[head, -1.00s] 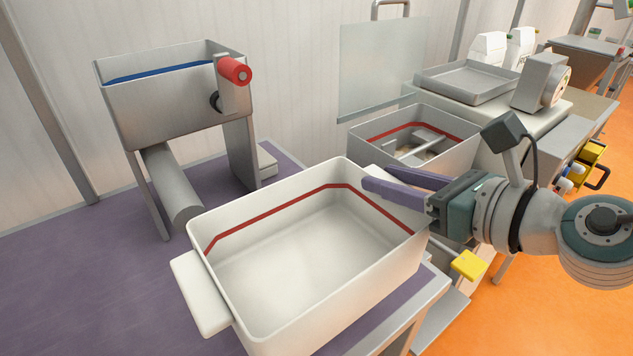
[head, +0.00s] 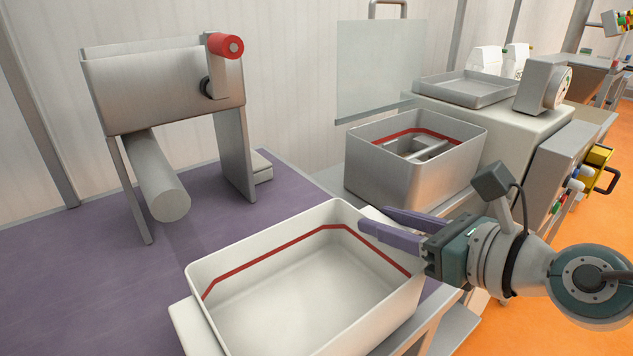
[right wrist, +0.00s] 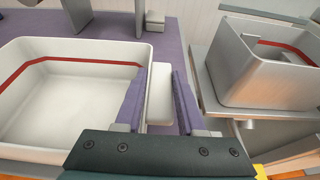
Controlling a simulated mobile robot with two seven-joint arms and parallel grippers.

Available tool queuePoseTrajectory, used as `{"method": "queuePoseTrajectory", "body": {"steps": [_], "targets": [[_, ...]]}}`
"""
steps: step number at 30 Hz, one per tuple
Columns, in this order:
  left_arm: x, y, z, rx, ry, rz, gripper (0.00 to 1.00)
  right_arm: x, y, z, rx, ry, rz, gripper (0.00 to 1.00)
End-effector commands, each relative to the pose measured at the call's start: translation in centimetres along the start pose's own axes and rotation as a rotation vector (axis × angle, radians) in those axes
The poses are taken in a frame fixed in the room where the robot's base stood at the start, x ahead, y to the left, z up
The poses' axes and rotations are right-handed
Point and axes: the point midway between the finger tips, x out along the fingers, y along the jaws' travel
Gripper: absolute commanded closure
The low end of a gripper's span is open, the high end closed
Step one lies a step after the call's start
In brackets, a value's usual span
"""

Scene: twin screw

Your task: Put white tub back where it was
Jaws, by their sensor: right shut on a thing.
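The white tub (head: 300,295) is a deep, empty open box with a red line around its inner wall. It sits low in the middle of the head view, over the front edge of the purple-topped table (head: 80,270). I cannot tell whether it touches the table. My right gripper (head: 375,222) is shut on the tub's right-hand handle. In the right wrist view the handle (right wrist: 160,96) shows between the purple fingers (right wrist: 160,100), with the tub (right wrist: 70,105) to the left. My left gripper is not in view.
A steel machine (head: 165,90) with a red-knobbed crank and a roller stands behind the tub. A steel bin (head: 405,160) with a red inner line and metal parts inside stands to the right. A counter beyond holds a tray (head: 465,90) and a dial scale (head: 543,82). The purple top's left is clear.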

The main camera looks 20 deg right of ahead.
Motion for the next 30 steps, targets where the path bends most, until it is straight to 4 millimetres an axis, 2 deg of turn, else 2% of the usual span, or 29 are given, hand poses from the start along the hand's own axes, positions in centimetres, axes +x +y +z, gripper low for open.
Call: {"method": "queuePoseTrajectory", "body": {"steps": [1,9,18,23,30], "targets": [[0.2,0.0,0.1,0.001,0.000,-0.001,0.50,0.0,0.0,-0.2,0.000,0.000,0.000,0.59],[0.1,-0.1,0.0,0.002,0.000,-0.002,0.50,0.0,0.0,-0.1,0.000,0.001,0.000,0.32],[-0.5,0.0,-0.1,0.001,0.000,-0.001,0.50,-0.1,0.0,0.4,0.000,0.000,0.000,0.32],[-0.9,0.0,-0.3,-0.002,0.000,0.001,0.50,-2.7,0.0,0.2,-0.001,0.005,0.001,0.32],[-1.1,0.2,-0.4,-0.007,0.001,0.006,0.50,-8.2,0.0,0.0,-0.001,0.007,0.002,0.32]]}}
